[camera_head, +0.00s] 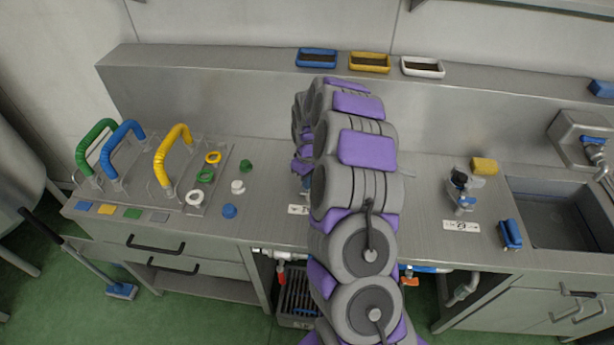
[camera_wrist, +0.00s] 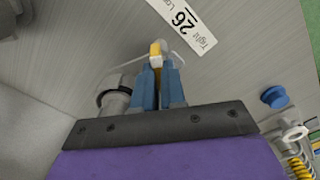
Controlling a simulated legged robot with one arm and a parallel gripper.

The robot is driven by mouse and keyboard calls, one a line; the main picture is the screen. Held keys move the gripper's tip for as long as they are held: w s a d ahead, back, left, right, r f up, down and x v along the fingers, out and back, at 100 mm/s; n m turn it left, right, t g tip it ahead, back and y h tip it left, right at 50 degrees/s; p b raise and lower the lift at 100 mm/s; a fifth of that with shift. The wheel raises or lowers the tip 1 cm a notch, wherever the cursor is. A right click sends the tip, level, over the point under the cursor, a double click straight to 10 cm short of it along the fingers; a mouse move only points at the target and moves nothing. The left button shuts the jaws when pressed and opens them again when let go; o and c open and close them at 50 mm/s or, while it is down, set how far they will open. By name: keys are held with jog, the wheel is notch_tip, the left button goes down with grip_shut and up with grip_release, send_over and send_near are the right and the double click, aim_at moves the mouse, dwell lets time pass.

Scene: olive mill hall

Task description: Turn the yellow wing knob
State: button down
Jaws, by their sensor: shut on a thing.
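The yellow wing knob (camera_wrist: 155,48) shows as a small yellow piece between the blue fingertips in the wrist view. My gripper (camera_wrist: 157,66) is shut on it; the fingers hide most of the knob. A grey round fitting (camera_wrist: 116,97) stands just left of the fingers. In the head view my arm hides the knob and the fingertips; part of the label (camera_head: 298,210) shows at the arm's left edge.
Left on the bench are handled racks (camera_head: 165,155), rings and small caps (camera_head: 229,211). To the right stand another fitting (camera_head: 462,190) with a label (camera_head: 462,226), a yellow sponge (camera_head: 484,166), a blue brush (camera_head: 510,234) and a sink (camera_head: 560,215). Trays (camera_head: 369,62) sit on the back ledge.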

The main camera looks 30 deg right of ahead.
jog(key=m+p, duration=0.1)
jog(key=m, duration=0.2)
jog(key=shift+s+d+m+p, duration=0.1)
jog(key=shift+s+m+p, duration=0.05)
jog(key=shift+m+p, duration=0.2)
jog(key=m+p, duration=0.1)
jog(key=m, duration=0.2)
jog(key=shift+m+p, duration=0.25)
jog(key=shift+p, duration=0.05)
jog(key=m+p, duration=0.1)
jog(key=m, duration=0.3)
jog(key=shift+m+p, duration=0.3)
jog(key=m+p, duration=0.1)
jog(key=m, duration=0.2)
jog(key=shift+m, duration=0.3)
jog(key=m, duration=0.6)
jog(key=shift+p, duration=0.35)
jog(key=m, duration=0.3)
jog(key=shift+m, duration=2.1)
jog(key=shift+w+r, duration=0.1)
jog(key=shift+w, duration=0.1)
